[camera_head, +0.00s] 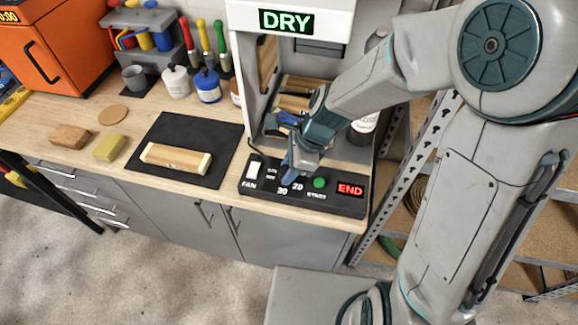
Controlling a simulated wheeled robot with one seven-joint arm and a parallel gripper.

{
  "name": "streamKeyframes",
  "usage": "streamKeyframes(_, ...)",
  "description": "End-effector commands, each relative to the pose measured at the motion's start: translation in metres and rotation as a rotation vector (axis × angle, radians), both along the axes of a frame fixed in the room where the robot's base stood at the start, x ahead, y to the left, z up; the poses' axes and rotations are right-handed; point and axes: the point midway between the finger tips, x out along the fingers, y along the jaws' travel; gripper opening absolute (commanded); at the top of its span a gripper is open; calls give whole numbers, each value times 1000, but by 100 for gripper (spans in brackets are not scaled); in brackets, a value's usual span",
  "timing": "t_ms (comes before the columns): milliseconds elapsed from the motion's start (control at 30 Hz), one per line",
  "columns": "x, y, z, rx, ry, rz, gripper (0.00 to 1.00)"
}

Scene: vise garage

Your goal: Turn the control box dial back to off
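The control box (334,205) is a long black panel at the front edge of the bench. It has a white switch marked FAN, a green button (319,183) marked START, and a lit red END display (350,190). Numbers including 30 and 20 show on its top face, around where a dial would sit. My gripper (297,172) is over this middle part, just left of the green button, and hides the dial. I cannot tell whether its fingers touch or grip the dial.
Behind the box stands a white and grey cabinet (243,50) with a lit DRY sign and wooden pieces inside. A black mat (167,128) with a wooden block (175,158) lies to the left. Bottles (207,86) stand behind the mat. A metal shelf frame is at the right.

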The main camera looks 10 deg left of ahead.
Motion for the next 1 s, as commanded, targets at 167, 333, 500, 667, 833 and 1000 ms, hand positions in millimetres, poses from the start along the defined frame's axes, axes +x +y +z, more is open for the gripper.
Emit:
streamKeyframes(167,0,0,0,0,0,8,11)
streamKeyframes(333,1,0,1,0,1,53,11)
streamKeyframes(500,1,1,1,1,0,154,11)
streamKeyframes(667,2,1,1,1,1,289,11)
streamKeyframes(833,3,2,1,1,1,453,11)
streamKeyframes(1000,4,2,1,1,1,614,11)
